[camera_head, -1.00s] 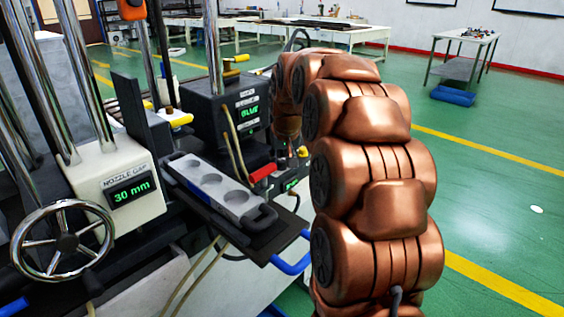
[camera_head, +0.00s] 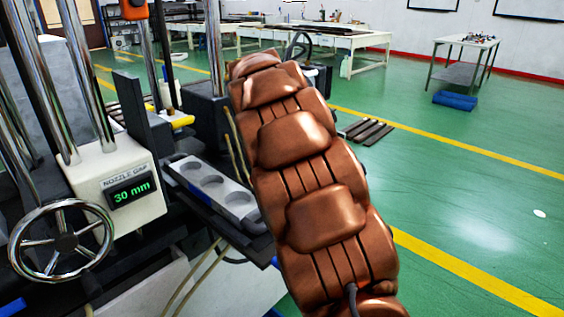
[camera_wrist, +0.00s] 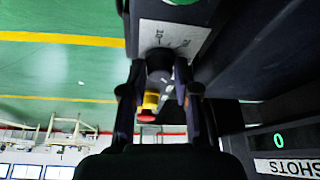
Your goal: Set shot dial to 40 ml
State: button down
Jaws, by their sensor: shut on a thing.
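The shot dial (camera_wrist: 159,60) is a dark knob on a pale scale plate (camera_wrist: 182,36) in the wrist view. The plate carries small marks, too blurred and turned to read. My gripper (camera_wrist: 160,72) has one finger on each side of the knob and is shut on it. The dial's pointer setting cannot be read. In the head view my copper arm hides the gripper and the dial.
A yellow and red button (camera_wrist: 148,108) sits close to the fingers. A SHOTS display (camera_wrist: 279,140) reads 0. A grey tray with round wells (camera_head: 212,182), a handwheel (camera_head: 62,243) and a NOZZLE GAP display (camera_head: 132,191) reading 30 mm stand left of my arm.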

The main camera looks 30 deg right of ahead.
jog(key=shift+m, duration=0.3)
jog(key=c, duration=0.8)
grip_release()
jog(key=shift+c, duration=0.2)
jog(key=v, duration=1.2)
jog(key=shift+w, duration=0.15)
jog(key=shift+r, duration=0.1)
